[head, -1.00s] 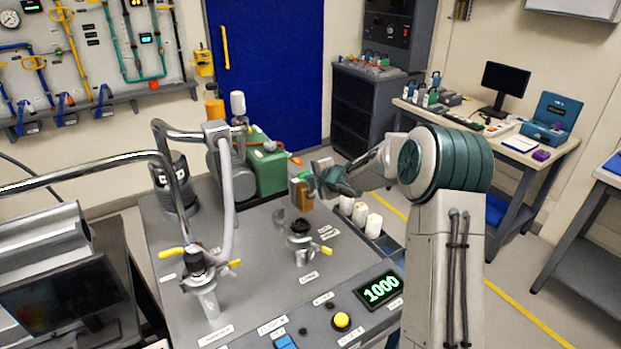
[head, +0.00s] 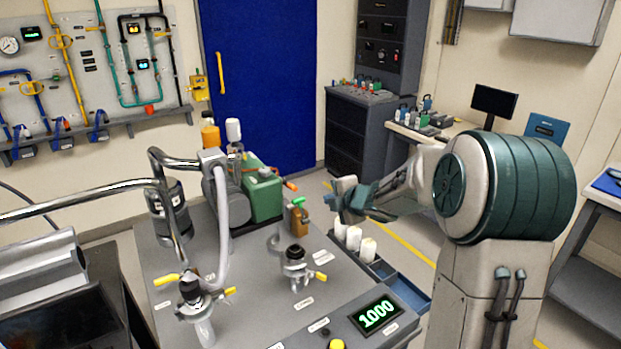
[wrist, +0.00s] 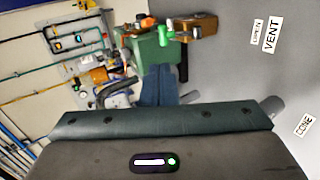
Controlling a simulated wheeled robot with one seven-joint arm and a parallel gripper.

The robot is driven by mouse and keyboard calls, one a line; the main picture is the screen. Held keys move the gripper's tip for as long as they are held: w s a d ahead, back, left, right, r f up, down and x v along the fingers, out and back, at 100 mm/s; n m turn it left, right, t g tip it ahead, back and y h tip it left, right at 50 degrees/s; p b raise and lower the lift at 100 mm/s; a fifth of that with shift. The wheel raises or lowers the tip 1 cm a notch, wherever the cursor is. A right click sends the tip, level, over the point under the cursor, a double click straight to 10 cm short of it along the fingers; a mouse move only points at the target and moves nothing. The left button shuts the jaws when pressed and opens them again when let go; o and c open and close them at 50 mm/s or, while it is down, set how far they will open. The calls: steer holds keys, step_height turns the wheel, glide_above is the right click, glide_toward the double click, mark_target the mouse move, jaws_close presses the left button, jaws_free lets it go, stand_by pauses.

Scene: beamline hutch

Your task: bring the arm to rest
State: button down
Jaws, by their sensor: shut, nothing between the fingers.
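My gripper (head: 345,200) is at the end of my arm, on the right side of the head view, above the right edge of the grey bench (head: 232,318). It is shut and empty, and nothing touches it that I can see. My arm's forearm reaches left from the large green joint.
A green-topped brown block (head: 298,218) stands on the bench left of my gripper. White cylinders (head: 354,238) stand just below it, by a blue tray (head: 408,291). Metal pipes (head: 80,199) cross the left.

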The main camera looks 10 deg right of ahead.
steer(key=s+d+r+m+g+h, duration=0.1)
steer(key=s+d+r+m+h, duration=0.15)
steer(key=s+m, duration=0.25)
steer(key=s+d+r+m+g+h, duration=0.1)
steer(key=s+m+h, duration=0.25)
steer(key=s, duration=0.25)
steer(key=s+d+r+m+g+h, duration=0.1)
steer(key=s+d+m+h, duration=0.1)
steer(key=s+m, duration=0.3)
steer(key=s+a+f+m+g+y, duration=0.1)
steer(key=s+m, duration=0.3)
steer(key=s, duration=0.6)
steer(key=s+a+f+m+g+y, duration=0.2)
steer(key=s+a+m+g, duration=0.2)
steer(key=s, duration=0.7)
steer(key=shift+f+m, duration=0.25)
steer(key=shift+m, duration=0.3)
steer(key=shift+a, duration=0.1)
